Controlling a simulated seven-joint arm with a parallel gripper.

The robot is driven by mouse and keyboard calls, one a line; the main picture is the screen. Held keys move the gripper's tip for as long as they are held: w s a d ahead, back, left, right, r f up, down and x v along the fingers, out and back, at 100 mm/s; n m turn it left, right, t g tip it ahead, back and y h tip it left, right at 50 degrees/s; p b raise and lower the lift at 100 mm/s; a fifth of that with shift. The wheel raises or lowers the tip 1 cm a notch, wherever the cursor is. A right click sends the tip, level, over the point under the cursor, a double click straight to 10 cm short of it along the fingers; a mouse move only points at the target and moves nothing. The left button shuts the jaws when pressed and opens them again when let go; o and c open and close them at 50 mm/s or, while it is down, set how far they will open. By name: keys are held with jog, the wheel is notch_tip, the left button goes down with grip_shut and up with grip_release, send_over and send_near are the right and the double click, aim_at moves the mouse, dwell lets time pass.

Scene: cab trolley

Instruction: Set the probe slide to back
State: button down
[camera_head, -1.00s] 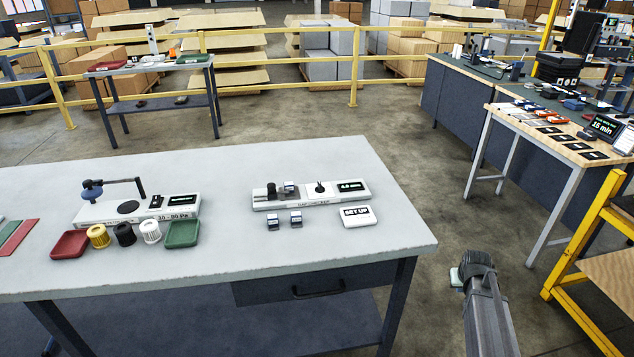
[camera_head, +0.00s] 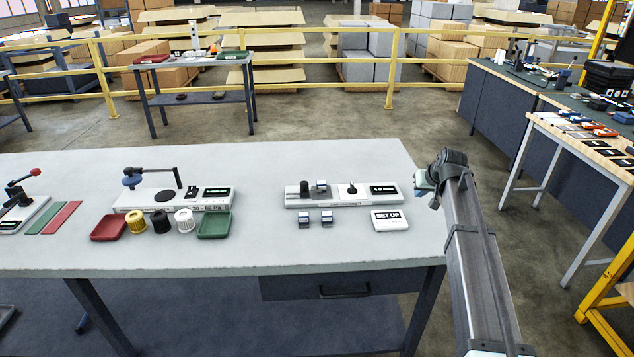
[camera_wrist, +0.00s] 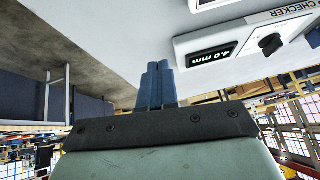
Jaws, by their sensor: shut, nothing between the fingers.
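The gap checker (camera_head: 335,202) is a long white device on the grey table. It carries a black cylinder (camera_head: 304,188) and a small metal block (camera_head: 321,188) at its left, a small black upright part (camera_head: 351,188) near its middle, and a display (camera_head: 383,190). In the wrist view its display (camera_wrist: 211,55) reads 4.0 mm, beside a black knob (camera_wrist: 270,44). I cannot tell which part is the probe slide or where it is set. My gripper (camera_head: 422,188) is at the table's right edge, right of the checker and apart from it. Its blue fingers (camera_wrist: 158,84) are together and empty.
Two small blocks (camera_head: 314,218) and a SET UP card (camera_head: 390,220) lie in front of the checker. Another white device (camera_head: 170,200) and coloured trays (camera_head: 214,225) stand to the left. Bare table lies behind the checker.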

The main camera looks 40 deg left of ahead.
aim_at(304, 189)
jog(key=s+a+r+n+g+y, duration=0.1)
jog(key=s+a+r+g, duration=0.1)
jog(key=s+a+r, duration=0.2)
jog(key=s+a+r+n+g+y, duration=0.1)
jog(key=s+a+r+g, duration=0.2)
jog(key=s+a, duration=0.6)
jog(key=a, duration=0.6)
jog(key=shift+s+a+r, duration=0.2)
jog(key=shift+s+r, duration=0.2)
jog(key=shift+f, duration=0.1)
jog(key=x, duration=1)
jog(key=shift+w+a, duration=0.1)
jog(key=shift+a, duration=0.05)
jog(key=shift+s+a, duration=0.7)
jog(key=shift+s, duration=0.2)
jog(key=shift+s+a, duration=0.55)
jog(key=shift+a, duration=0.05)
